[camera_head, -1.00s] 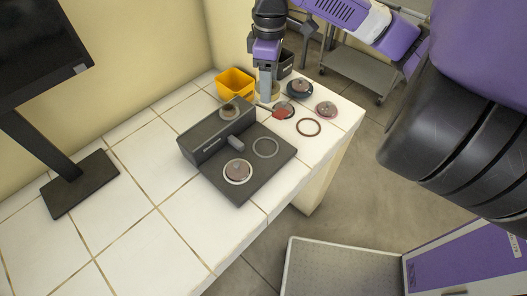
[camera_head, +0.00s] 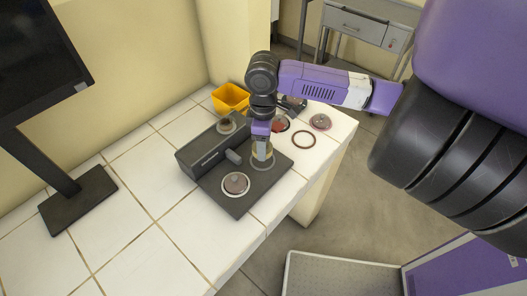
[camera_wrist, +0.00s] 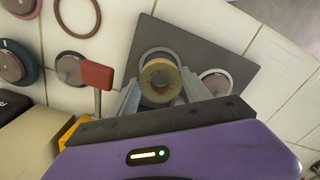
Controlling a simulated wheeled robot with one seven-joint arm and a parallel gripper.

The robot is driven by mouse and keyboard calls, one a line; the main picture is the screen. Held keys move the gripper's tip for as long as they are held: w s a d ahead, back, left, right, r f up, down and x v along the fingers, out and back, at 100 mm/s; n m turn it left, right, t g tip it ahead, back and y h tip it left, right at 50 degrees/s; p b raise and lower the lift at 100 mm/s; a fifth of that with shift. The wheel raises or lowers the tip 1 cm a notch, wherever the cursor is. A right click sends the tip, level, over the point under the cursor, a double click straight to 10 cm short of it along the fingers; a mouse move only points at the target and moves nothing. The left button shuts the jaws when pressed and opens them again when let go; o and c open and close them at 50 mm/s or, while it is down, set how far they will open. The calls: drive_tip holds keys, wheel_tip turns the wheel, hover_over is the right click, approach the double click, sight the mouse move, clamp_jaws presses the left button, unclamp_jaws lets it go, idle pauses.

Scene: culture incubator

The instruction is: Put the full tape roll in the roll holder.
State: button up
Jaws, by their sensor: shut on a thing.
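My gripper (camera_head: 262,152) is shut on a tan tape roll (camera_wrist: 161,82). The roll also shows in the head view (camera_head: 262,151), just under the fingers. It is over the dark flat plate (camera_head: 240,205), in line with a pale grey ring (camera_wrist: 152,54) on that plate. Whether the roll touches the plate I cannot tell. A brownish disc in a white ring (camera_head: 236,184) sits on the plate's near part. Which part is the roll holder is unclear.
A yellow bin (camera_head: 230,97) stands at the back. Beyond the plate are a brown ring (camera_head: 304,140), a pinkish disc (camera_head: 321,121) and a red-topped item (camera_wrist: 96,74). A monitor stand (camera_head: 80,200) is at left. The tiles in front are clear.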

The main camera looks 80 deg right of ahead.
drive_tip(key=shift+f, duration=2.15)
drive_tip(key=o, duration=1.5)
drive_tip(key=shift+f, duration=0.1)
